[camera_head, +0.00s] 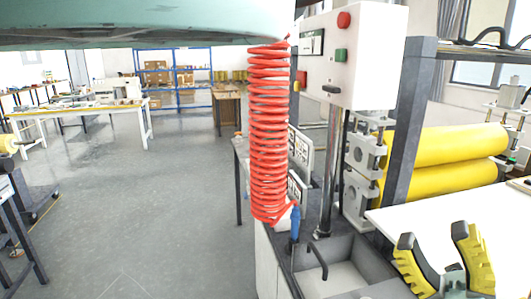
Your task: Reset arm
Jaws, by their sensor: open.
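My gripper (436,240) shows at the bottom right, with two yellow and black fingers spread apart and pointing up. It is open and nothing shows between the fingers. The fingers appear in front of a white flat surface (420,215). The rest of my arm is mostly out of the picture.
A laminating machine with yellow rollers (440,160), a dark upright post (408,130) and a white control box (365,55) stands at the right. A red coiled hose (269,130) hangs at the centre. A white table (95,107) stands back left. The grey floor (150,200) is largely clear.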

